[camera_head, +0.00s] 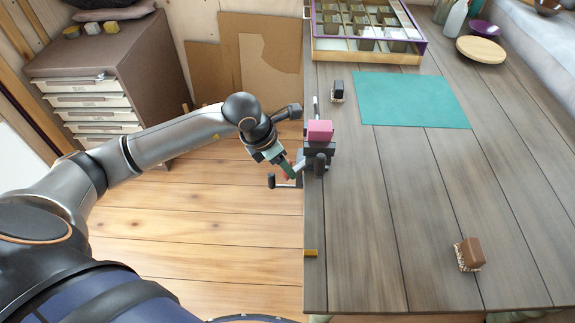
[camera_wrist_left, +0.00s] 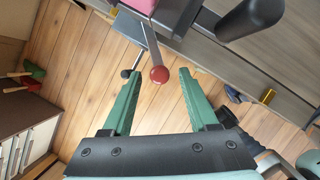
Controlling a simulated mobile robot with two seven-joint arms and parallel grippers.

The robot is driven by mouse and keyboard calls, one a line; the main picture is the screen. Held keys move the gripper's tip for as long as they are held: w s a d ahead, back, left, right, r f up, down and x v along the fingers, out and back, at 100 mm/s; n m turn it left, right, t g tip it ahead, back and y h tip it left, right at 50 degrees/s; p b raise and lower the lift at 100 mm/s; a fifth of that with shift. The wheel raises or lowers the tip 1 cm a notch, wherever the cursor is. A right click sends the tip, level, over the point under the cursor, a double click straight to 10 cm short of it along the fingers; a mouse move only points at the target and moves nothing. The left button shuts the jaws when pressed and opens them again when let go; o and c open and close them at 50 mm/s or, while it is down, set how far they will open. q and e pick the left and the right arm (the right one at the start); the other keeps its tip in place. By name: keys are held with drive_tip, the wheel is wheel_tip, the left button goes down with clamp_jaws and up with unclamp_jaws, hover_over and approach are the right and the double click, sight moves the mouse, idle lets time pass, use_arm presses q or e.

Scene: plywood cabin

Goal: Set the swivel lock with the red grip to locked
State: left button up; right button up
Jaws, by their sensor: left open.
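A dark vise-like fixture (camera_head: 316,152) sits on the table's left edge with a pink block (camera_head: 320,130) on top. In the left wrist view a thin metal lever comes out of it and ends in a red ball grip (camera_wrist_left: 159,75). In the head view the grip is mostly hidden by my gripper. My left gripper (camera_head: 291,176) has green fingers, spread open beside the fixture just off the table edge. In the wrist view the red grip appears between the fingertips (camera_wrist_left: 159,76); contact with either finger does not show. My right gripper is not in view.
A black upright handle (camera_head: 320,164) stands on the fixture, close to my left gripper. A crank (camera_head: 271,180) sticks out beyond the table edge. A black brush (camera_head: 337,90), a teal mat (camera_head: 411,99) and a brown brush (camera_head: 470,253) lie on the table. The front-middle tabletop is clear.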

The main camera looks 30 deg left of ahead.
use_arm(q)
drive_tip(key=shift+x, duration=1.35)
drive_tip(key=shift+c, duration=0.3)
clamp_jaws()
